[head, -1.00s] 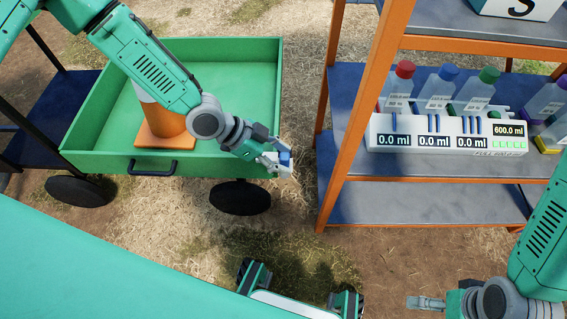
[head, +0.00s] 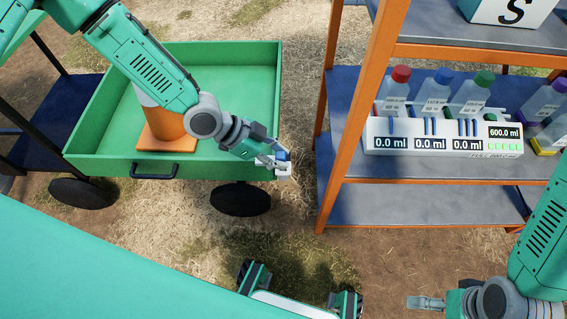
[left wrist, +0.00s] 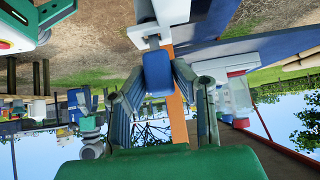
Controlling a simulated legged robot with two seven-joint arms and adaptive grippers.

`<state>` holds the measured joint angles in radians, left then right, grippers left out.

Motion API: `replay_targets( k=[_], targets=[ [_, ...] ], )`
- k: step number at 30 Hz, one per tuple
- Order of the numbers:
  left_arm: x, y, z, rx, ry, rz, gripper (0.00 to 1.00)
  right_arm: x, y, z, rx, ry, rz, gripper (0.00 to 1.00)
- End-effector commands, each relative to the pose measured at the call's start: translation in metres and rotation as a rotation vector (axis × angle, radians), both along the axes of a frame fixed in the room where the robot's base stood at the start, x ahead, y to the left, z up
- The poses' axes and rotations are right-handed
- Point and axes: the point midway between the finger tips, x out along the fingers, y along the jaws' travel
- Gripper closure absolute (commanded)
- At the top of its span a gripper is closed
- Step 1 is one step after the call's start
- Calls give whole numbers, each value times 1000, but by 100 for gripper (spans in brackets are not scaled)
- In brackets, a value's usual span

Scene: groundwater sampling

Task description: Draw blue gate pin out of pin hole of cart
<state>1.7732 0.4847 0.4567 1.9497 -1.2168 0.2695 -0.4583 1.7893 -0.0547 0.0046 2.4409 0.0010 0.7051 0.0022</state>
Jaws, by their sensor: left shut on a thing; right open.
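The green cart (head: 215,166) stands at the left, its front wall facing me. My left gripper (head: 282,163) is at the cart's front right corner, shut on the blue gate pin (head: 281,155). In the left wrist view the blue head of the pin (left wrist: 157,73) sits between the two fingers of my left gripper (left wrist: 160,84). My right gripper (head: 427,302) is open and empty at the lower right, away from the cart.
An orange-and-white cone (head: 165,125) stands in the cart. A shelf rack with an orange frame (head: 355,110) stands to the right, holding a white bottle holder (head: 440,128) with several capped bottles. Straw-covered ground (head: 300,110) shows between cart and rack.

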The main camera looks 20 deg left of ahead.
Motion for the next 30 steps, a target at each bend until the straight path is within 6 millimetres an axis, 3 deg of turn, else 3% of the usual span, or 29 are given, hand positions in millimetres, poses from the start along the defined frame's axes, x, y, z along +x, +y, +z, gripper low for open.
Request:
replay_targets(
  k=[30],
  targets=[
    [0,-1,44,-3,-2,-2,100,0,0,35,0,0,0,0]
  ],
)
